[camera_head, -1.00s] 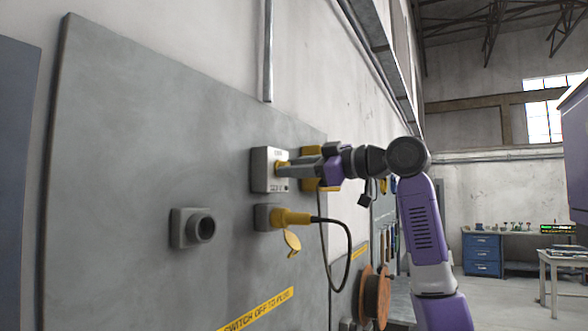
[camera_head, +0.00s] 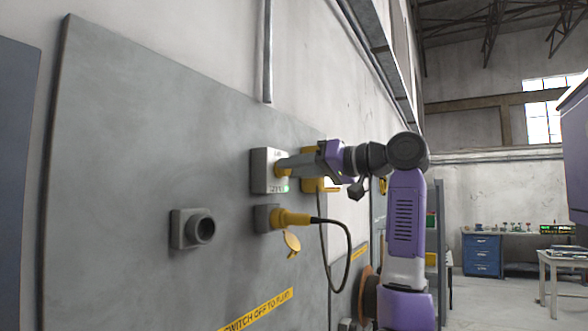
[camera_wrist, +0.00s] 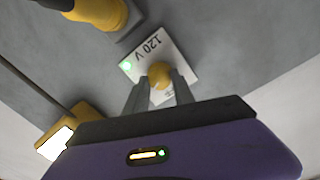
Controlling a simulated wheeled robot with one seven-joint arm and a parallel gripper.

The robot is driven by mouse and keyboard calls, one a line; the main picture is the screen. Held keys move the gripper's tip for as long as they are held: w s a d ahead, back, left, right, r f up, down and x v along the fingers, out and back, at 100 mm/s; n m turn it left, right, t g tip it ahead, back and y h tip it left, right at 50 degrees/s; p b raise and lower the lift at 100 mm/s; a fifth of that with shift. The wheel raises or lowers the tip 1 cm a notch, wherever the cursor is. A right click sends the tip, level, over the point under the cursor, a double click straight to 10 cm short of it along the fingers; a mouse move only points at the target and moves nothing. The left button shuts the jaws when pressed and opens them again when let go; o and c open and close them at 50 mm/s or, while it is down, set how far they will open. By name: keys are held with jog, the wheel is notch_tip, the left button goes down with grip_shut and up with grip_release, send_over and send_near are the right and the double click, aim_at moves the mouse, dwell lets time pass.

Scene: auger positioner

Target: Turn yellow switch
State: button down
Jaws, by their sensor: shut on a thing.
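The yellow switch (camera_wrist: 159,74) sits on a white plate (camera_wrist: 158,50) marked "120 V", with a lit green light at one corner. In the head view the switch box (camera_head: 264,170) is mounted on the grey wall panel, and its green light glows at the lower right of its face. My gripper (camera_wrist: 159,86) is shut on the yellow switch, one finger on each side of it. The gripper (camera_head: 284,168) reaches the box from the right in the head view. The fingers hide part of the switch and plate.
Below the box, a yellow plug (camera_head: 291,218) with a black cable (camera_head: 348,262) sits in a socket, with a yellow cap (camera_head: 292,243) hanging. A grey socket (camera_head: 193,228) is at lower left. A yellow box (camera_head: 313,171) is partly hidden behind my gripper.

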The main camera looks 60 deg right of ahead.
jog(key=shift+d+m, duration=0.1)
jog(key=shift+m, duration=1.8)
jog(key=c, duration=1.1)
grip_release()
jog(key=shift+o, duration=0.2)
jog(key=s+b, duration=0.3)
jog(key=s, duration=0.5)
jog(key=shift+d+r, duration=0.2)
jog(key=shift+d, duration=0.1)
jog(key=shift+w, duration=0.1)
